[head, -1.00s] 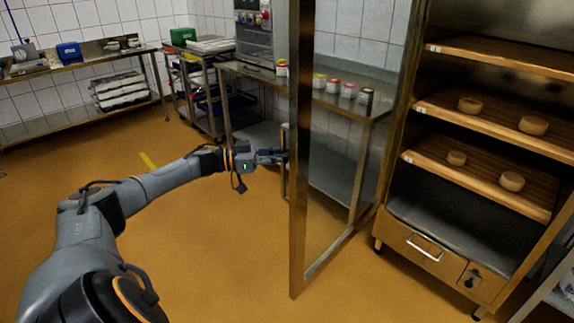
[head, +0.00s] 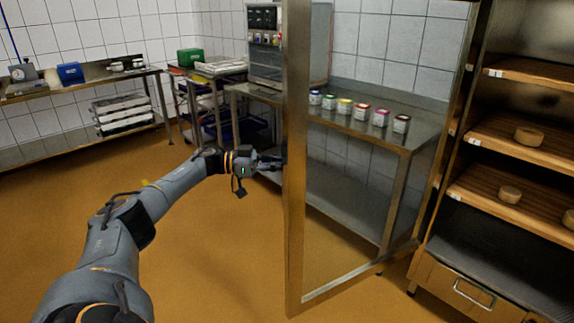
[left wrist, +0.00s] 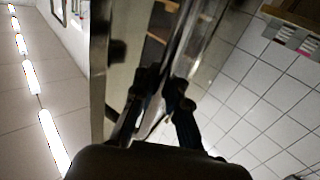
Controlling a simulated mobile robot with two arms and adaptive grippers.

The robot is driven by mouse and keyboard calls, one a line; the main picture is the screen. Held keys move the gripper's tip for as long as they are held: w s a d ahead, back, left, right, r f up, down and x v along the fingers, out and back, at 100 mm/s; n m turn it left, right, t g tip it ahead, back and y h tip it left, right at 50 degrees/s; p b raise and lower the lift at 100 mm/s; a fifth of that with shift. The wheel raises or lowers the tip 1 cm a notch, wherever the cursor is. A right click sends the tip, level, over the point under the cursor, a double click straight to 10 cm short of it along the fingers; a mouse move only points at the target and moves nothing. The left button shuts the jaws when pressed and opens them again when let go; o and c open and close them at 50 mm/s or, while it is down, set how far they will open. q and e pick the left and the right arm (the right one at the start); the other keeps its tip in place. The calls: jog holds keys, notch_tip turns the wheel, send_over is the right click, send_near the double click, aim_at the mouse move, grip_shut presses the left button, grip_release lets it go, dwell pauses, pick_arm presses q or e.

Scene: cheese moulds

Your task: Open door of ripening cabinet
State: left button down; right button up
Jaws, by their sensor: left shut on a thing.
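The ripening cabinet (head: 437,277) stands at the right in the head view, with its inside showing. Its glass door (head: 294,200) stands wide open, its metal frame edge facing me. My left gripper (head: 278,162) is at the outer side of that edge, and its fingertips are partly hidden behind the frame. In the left wrist view my left gripper (left wrist: 160,100) is shut on the door's bar handle (left wrist: 187,45), which runs between the fingers. My right gripper is in neither view.
Wooden shelves (head: 500,140) in the cabinet hold small round cheeses (head: 528,137). Through the glass I see a steel table (head: 350,205) with several coloured jars (head: 344,106). A steel bench (head: 80,88) stands at the back left. The orange floor (head: 215,260) left of the door is clear.

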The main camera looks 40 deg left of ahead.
pick_arm(q)
jog(key=shift+s+a+f, duration=0.15)
jog(key=shift+f, duration=0.1)
jog(key=c, duration=1.7)
grip_release()
jog(key=o, duration=0.3)
jog(key=shift+s+a, duration=0.25)
jog(key=shift+o, duration=0.2)
jog(key=v, duration=1.2)
jog(key=shift+r, duration=0.2)
jog(key=shift+s, duration=0.1)
